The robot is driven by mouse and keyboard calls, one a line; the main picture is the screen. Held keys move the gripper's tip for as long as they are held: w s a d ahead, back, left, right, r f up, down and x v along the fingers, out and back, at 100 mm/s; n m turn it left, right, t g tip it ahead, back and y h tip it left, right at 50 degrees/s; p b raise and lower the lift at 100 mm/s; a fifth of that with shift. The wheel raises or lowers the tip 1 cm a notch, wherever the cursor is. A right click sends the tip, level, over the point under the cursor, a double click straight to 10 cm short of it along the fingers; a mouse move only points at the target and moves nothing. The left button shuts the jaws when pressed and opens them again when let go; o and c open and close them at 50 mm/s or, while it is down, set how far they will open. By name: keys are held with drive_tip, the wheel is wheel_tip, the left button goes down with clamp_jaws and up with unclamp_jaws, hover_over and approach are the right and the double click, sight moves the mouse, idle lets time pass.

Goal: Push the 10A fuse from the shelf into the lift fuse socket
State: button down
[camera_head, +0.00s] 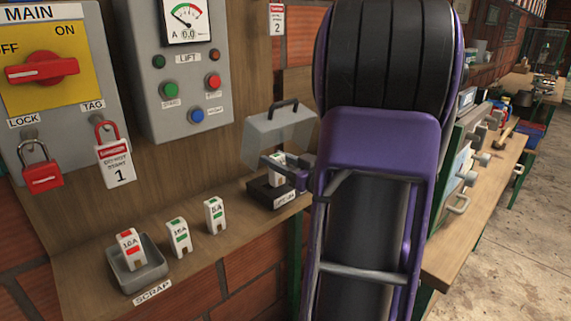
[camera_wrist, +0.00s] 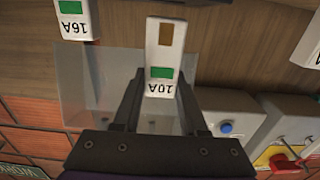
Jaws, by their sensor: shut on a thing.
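My gripper (camera_head: 292,170) reaches in from the right over the lift fuse socket. It is shut on the white 10A fuse, which has a green patch and shows between my fingers in the wrist view (camera_wrist: 166,60). In the head view the fuse (camera_head: 277,172) stands at the black lift fuse socket (camera_head: 266,194), partly hidden by my fingers. I cannot tell how deep it sits. The socket's clear grey cover (camera_head: 270,130), with a black handle, is raised behind it. It also shows behind my fingers in the wrist view (camera_wrist: 85,90).
On the shelf (camera_head: 190,262) stand a 16A fuse (camera_head: 178,237) and a 6A fuse (camera_head: 214,214). The scrap tray (camera_head: 138,277) holds a fuse with a red patch (camera_head: 129,248). The lift control box (camera_head: 186,70) hangs above. A workbench (camera_head: 485,200) stands right of my arm.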

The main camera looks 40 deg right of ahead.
sight(271, 174)
drive_tip(key=shift+w+a, duration=0.1)
drive_tip(key=shift+w, duration=0.95)
drive_tip(key=shift+w+f, duration=0.1)
drive_tip(key=shift+f, duration=0.05)
drive_tip(key=shift+w+f, duration=0.1)
drive_tip(key=shift+s, duration=0.2)
drive_tip(key=shift+f+b, duration=1.75)
drive_tip(key=shift+f, duration=0.45)
idle(2.2)
drive_tip(key=shift+c, duration=1.8)
unclamp_jaws()
